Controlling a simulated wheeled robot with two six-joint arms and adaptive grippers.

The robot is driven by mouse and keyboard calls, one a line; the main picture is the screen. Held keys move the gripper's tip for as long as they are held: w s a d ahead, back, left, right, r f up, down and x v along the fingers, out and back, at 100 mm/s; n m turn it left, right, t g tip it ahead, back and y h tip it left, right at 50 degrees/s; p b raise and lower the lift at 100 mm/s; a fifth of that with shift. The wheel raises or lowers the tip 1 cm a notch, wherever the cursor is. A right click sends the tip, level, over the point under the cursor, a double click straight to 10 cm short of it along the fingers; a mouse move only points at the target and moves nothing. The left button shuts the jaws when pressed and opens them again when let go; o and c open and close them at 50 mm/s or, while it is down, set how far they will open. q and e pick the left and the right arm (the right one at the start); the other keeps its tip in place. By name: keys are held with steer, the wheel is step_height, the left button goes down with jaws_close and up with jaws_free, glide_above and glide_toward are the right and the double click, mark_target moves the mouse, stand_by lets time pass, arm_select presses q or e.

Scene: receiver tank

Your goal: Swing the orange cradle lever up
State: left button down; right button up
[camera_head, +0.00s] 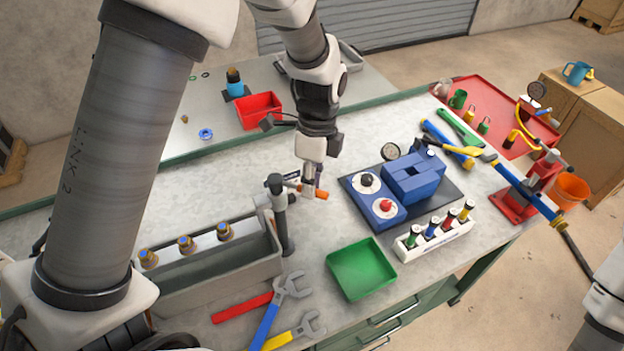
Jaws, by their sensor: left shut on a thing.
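The orange cradle lever (320,194) sticks out to the right from the top of a dark grey post (282,225), close to level with its end slightly low. The post stands at the right end of a grey open trough (262,268). My left gripper (309,188) comes down from above and is shut on the orange lever. Its fingers hide part of the lever. A piece of my right arm shows at the lower right edge, but its gripper is out of view.
A green tray (361,269) lies right of the post. Wrenches (270,310) lie in front. A blue device (412,180) on a dark mat and a white rack (434,234) stand to the right. A red bin (259,110) is behind. Bare bench surrounds the lever's right side.

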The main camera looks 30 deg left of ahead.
arm_select(q)
steer(key=shift+f, duration=0.1)
steer(key=c, duration=1.1)
jaws_free()
steer(key=shift+d, duration=0.1)
step_height(320, 180, up, 12)
steer(key=w, duration=0.2)
steer(key=shift+w, duration=0.15)
steer(key=shift+f, duration=0.1)
